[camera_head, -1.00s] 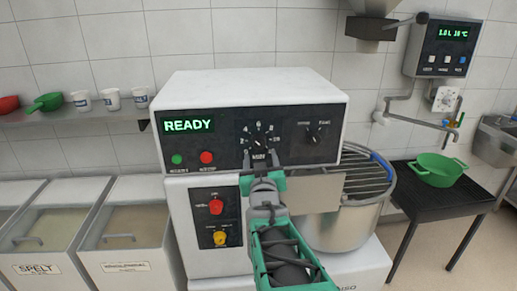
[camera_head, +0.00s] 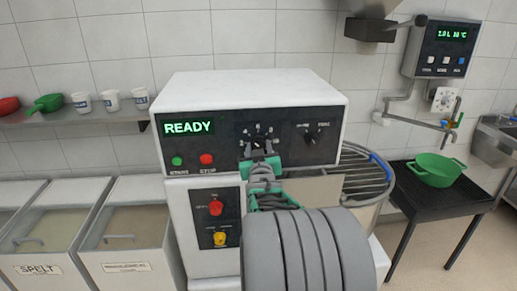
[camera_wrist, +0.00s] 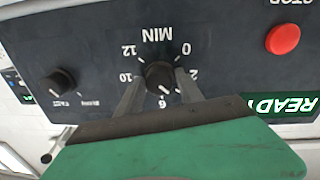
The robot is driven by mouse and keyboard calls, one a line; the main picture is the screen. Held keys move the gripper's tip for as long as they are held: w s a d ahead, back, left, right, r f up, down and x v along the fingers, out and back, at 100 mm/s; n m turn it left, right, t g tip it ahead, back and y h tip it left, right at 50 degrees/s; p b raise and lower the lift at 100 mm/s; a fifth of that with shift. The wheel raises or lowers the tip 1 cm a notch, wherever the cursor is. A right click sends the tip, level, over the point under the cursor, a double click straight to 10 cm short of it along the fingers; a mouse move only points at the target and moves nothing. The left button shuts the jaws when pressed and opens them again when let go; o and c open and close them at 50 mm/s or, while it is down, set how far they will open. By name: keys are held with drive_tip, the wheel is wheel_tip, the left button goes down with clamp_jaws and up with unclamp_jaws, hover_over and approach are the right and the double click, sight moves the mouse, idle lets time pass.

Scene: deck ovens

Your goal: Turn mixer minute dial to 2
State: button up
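The minute dial is a black knob (camera_wrist: 160,75) on the mixer's dark front panel, marked MIN. The wrist view shows it upside down, with 0, 2, 6, 10 and 12 readable around it. Its white pointer mark is on the side toward the 6, slightly toward the 2 side; the 4 is hidden behind a finger. My gripper (camera_wrist: 160,88) has one finger on each side of the knob, very near its edges; contact is not clear. In the head view my gripper (camera_head: 260,165) covers the dial's lower part. The display (camera_head: 188,127) reads READY.
Another black knob (camera_head: 312,135) sits to the right of the dial in the head view. Green (camera_head: 177,161) and red (camera_head: 207,159) buttons are to the left. The mixer's bowl guard (camera_head: 365,175) stands at right, a green pot (camera_head: 437,169) beyond it.

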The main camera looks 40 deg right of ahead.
drive_tip(key=shift+s+r, duration=0.1)
clamp_jaws()
drive_tip(key=shift+n+b, duration=0.4)
drive_tip(key=shift+b, duration=0.35)
drive_tip(key=n+b, duration=0.7)
drive_tip(key=b, duration=0.4)
drive_tip(key=shift+n+t, duration=0.3)
drive_tip(key=shift+n+b, duration=0.3)
drive_tip(key=shift+b, duration=0.05)
drive_tip(key=shift+r, duration=0.25)
